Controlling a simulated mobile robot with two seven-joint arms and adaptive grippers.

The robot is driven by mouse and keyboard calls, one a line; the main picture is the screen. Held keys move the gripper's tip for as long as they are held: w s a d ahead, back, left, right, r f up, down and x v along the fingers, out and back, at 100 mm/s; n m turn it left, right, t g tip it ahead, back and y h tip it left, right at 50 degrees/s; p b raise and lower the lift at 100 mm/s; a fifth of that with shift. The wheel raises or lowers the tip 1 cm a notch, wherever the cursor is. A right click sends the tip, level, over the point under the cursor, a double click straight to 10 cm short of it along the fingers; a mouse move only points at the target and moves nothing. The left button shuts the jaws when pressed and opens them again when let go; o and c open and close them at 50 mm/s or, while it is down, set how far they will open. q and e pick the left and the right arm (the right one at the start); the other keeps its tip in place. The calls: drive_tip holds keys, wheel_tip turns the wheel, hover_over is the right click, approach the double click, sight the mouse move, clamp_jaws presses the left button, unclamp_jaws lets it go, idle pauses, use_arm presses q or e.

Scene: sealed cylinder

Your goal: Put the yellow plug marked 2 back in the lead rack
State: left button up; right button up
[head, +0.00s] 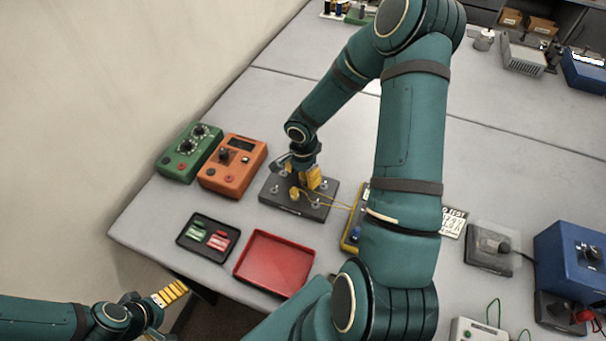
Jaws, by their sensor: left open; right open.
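A dark grey block with several round pegs or sockets, which looks like the lead rack (322,208), lies near the middle of the table. My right gripper (306,181) is over it with yellow fingers pointing down, open. A small yellow piece, perhaps a yellow plug (295,194), shows at the fingers' left; its number cannot be read, and I cannot tell whether it is seated. Yellow leads run right from there to a yellow instrument (350,238), partly hidden by my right arm. My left gripper (168,293) is open and empty off the table's near-left edge.
Left of the block stand an orange box (233,165) and a green box (189,153) with knobs. In front lie a black tray (186,241) with green and red pieces and an empty red tray (273,263). Blue equipment (572,255) stands at right.

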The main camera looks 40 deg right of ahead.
clamp_jaws()
drive_tip(key=shift+r, duration=0.15)
wheel_tip(320, 180, up, 10)
drive_tip(key=shift+f, duration=0.1)
idle(0.3)
idle(0.3)
